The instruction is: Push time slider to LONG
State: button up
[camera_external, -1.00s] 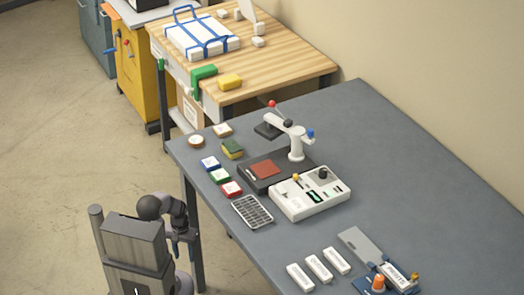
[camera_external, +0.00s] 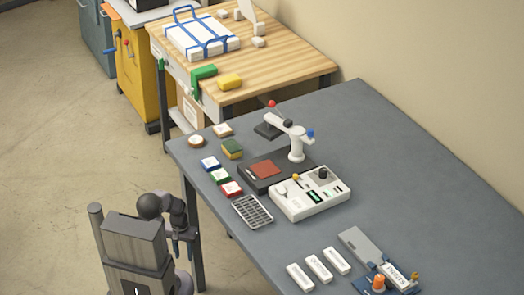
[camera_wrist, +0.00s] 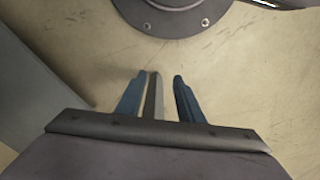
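A white control box (camera_external: 322,203) with sliders, a black knob (camera_external: 322,173) and a small yellow knob (camera_external: 296,177) stands on the grey table. Its labels are too small to read, so I cannot tell which control is the time slider or where it is set. My gripper (camera_external: 184,250) hangs beside the table's near left edge, well away from the box, fingers pointing down. In the wrist view my gripper (camera_wrist: 159,82) has its blue fingers apart, over the floor. A thin grey strip shows between them; I cannot tell what it is.
A dark plate with a red patch (camera_external: 265,169) and a white lever post (camera_external: 296,148) adjoin the box. A grey grid tray (camera_external: 252,211) and small coloured blocks (camera_external: 231,189) lie nearer my arm. White labelled blocks (camera_external: 319,268) lie at the front.

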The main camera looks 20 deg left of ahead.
jog(key=s+a+r+m+g+y+p, duration=0.1)
jog(key=a+r+p, duration=0.2)
jog(key=r+p, duration=1.35)
jog(key=s+a+r+m+y+p, duration=0.1)
jog(key=a+r+p, duration=0.2)
jog(key=r+p, duration=1.4)
jog(key=s+a+r+m+g+y+p, duration=0.1)
jog(key=a+r+p, duration=0.2)
jog(key=r+p, duration=1.45)
jog(key=w+d+r+n+t+h+p, duration=0.15)
jog(key=d+r+p, duration=0.25)
jog(key=r+p, duration=0.5)
jog(key=w+d+r+n+h+p, duration=0.15)
jog(key=d+r+p, duration=0.25)
jog(key=r+p, duration=0.5)
jog(key=w+d+b, duration=0.1)
jog(key=w+d, duration=0.5)
jog(key=d, duration=0.3)
jog(key=b, duration=0.7)
send_over(296, 175)
jog(key=shift+t, duration=0.25)
notch_tip(296, 175, down, 8)
jog(key=shift+a+f, duration=0.1)
jog(key=shift+f, duration=0.15)
jog(key=shift+f+p, duration=1.4)
jog(key=shift+f, duration=2.2)
